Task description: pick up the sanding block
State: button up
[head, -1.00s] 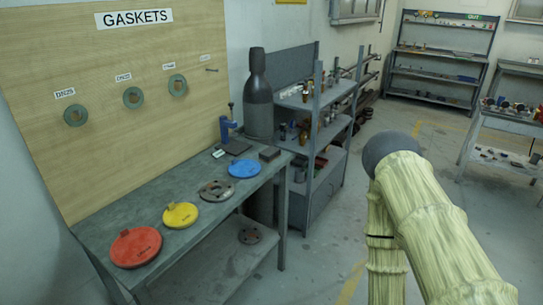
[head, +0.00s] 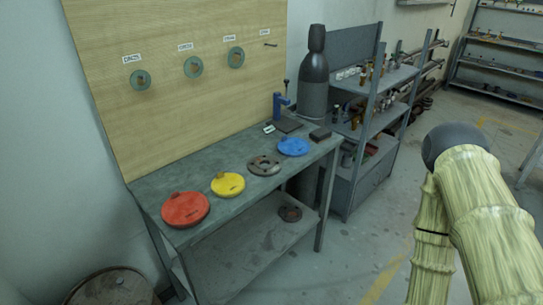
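A small dark block (head: 320,134), which looks like the sanding block, lies flat on the right end of the grey workbench (head: 150,199). It sits just right of the blue disc (head: 293,147). It is too small in the picture to tell its surface. My gripper is not in view. Only my covered arm shows at the right, bent at a dark rounded joint, well apart from the block.
A red disc (head: 185,209), a yellow disc (head: 228,184) and a metal flange (head: 263,166) lie along the bench. A blue tool (head: 280,107) stands behind. A gas cylinder (head: 314,80) and shelving (head: 367,130) stand beyond. A barrel (head: 110,287) is at lower left. Floor in front is clear.

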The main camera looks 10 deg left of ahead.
aim_at(321, 135)
jog(key=z, duration=1.15)
jog(key=i, duration=1.95)
jog(key=u, duration=1.45)
